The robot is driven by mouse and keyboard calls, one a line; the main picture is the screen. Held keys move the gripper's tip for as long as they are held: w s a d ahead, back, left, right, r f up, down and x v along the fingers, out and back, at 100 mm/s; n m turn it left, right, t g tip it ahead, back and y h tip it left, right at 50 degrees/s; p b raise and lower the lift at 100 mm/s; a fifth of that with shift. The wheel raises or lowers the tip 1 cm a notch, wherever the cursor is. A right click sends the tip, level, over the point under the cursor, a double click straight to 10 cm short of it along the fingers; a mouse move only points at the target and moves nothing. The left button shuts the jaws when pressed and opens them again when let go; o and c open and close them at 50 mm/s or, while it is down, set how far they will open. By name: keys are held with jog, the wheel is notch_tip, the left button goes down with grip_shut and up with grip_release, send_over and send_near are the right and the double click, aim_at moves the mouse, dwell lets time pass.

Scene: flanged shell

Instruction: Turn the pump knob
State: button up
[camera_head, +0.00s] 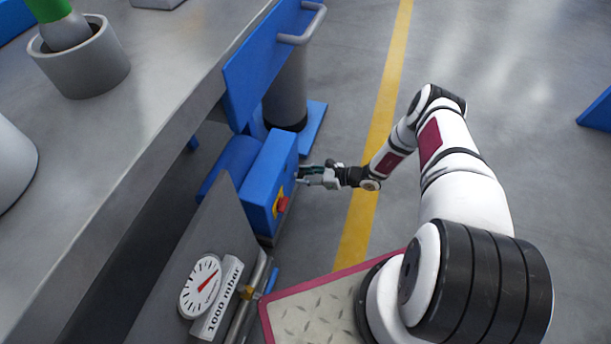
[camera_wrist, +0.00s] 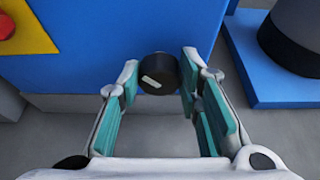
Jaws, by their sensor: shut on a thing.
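The pump is a blue box (camera_head: 257,175) low beside the bench; its blue face (camera_wrist: 110,60) fills much of the wrist view. The pump knob (camera_wrist: 158,73) is round and black with a short white mark, low on that face. My gripper (camera_head: 302,176) reaches the pump's right side in the head view. In the wrist view my gripper (camera_wrist: 158,80) has its teal-padded fingers on both sides of the knob and is shut on it. The head view does not show the knob clearly, as the fingers are in front of it.
A red button on a yellow plate (camera_wrist: 32,32) sits left of the knob. A dial gauge (camera_head: 200,286) reads beside a "1000 mbar" label. A grey cylinder on a blue base (camera_head: 312,128) stands behind the pump. The grey bench (camera_head: 150,130) is at left; open floor lies right.

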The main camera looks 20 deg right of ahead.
dwell(0.3)
jog(key=shift+w+d+f+m+g+y, duration=0.15)
jog(key=shift+m+g+y, duration=0.6)
jog(key=shift+m, duration=0.75)
jog(key=shift+w+d+m+g+y, duration=0.15)
jog(key=shift+m+g+y, duration=0.6)
jog(key=shift+m, duration=0.75)
jog(key=shift+a, duration=0.1)
jog(key=o, duration=1.1)
jog(key=shift+o, duration=0.2)
